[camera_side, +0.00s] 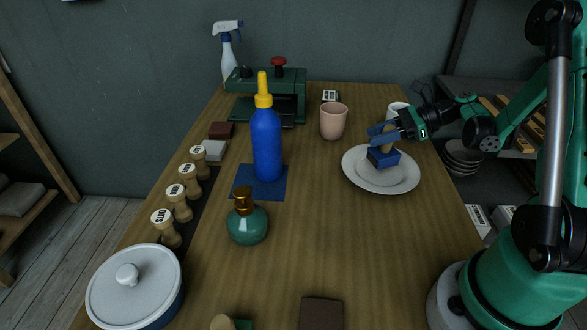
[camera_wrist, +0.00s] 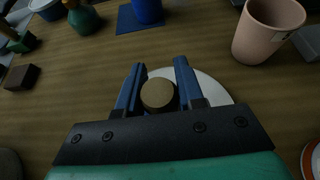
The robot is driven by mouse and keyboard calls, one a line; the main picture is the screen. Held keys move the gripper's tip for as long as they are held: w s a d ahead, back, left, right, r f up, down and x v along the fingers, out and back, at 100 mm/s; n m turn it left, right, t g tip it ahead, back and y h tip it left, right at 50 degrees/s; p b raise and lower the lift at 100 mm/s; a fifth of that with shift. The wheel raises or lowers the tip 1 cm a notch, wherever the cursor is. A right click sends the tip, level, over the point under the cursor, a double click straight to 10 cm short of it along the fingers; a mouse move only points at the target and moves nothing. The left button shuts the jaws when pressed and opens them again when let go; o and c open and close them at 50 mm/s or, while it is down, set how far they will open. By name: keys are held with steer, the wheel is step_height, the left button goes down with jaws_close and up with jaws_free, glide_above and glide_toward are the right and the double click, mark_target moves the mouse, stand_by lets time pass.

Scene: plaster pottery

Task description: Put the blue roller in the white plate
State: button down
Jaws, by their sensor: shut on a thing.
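The blue roller (camera_side: 383,158) has a blue block at the bottom and a round wooden handle. Its handle top (camera_wrist: 158,95) shows between the fingers in the wrist view, hiding the blue part below. My gripper (camera_side: 384,136) is shut on the handle, with a blue finger on each side; the fingers also show in the wrist view (camera_wrist: 158,88). The white plate (camera_side: 363,178) is on the right of the table, directly under the roller. The roller is upright, low over the plate's middle; I cannot tell whether it touches. The plate's rim (camera_wrist: 218,92) is partly hidden by my gripper in the wrist view.
A pink cup (camera_side: 333,122) stands behind the plate, with a white mug (camera_side: 397,108) near my gripper. A blue bottle (camera_side: 267,143) stands on a blue mat (camera_side: 243,180), left of the plate.

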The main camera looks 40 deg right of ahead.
mark_target(381, 146)
steer(key=shift+f, duration=0.9)
steer(key=shift+f, duration=0.1)
steer(key=shift+f, duration=0.55)
steer(key=c, duration=0.5)
jaws_free()
steer(key=shift+c, duration=0.2)
steer(key=shift+r, duration=0.15)
